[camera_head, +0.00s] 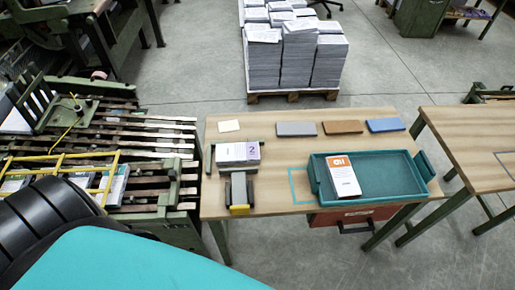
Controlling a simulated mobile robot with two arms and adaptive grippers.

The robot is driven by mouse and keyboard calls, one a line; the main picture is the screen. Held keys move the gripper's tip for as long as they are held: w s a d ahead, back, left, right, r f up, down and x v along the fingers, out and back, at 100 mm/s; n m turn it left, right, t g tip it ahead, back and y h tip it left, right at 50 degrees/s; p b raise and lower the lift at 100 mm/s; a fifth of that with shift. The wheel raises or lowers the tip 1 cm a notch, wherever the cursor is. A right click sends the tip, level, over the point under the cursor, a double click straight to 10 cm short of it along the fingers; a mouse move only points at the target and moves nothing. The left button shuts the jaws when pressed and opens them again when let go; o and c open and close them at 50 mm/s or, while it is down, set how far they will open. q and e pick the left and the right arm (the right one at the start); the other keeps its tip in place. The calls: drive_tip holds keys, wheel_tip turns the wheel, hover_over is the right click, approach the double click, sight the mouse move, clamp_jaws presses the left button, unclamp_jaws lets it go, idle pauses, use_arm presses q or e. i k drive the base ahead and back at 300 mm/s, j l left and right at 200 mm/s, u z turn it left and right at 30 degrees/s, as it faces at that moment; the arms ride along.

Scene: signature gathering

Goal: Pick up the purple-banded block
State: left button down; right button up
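The purple-banded block (234,154) is a pale stack with a light purple band or label on its right part, marked with a figure that looks like 2. It sits on the wooden table (270,140) at the left, by a dark metal holder (209,159) with a grey and yellow part (240,192) in front. A white block with an orange end (342,176) lies inside the teal tray (393,174) on the right of the table. Neither of my grippers is in view. Nothing touches the purple-banded block from my side.
Cream (229,126), grey (296,129), brown (342,127) and blue (385,125) flat pieces lie along the table's far edge. A slatted green machine (130,140) stands close on the left. A pallet of paper stacks (295,55) is behind. A second table (475,140) stands right.

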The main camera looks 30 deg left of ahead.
sight(249, 152)
drive_tip(key=i+l+u, duration=0.15)
drive_tip(key=u, duration=0.25)
drive_tip(key=l+u, duration=0.4)
drive_tip(key=i+l+u, duration=0.15)
drive_tip(key=u, duration=0.25)
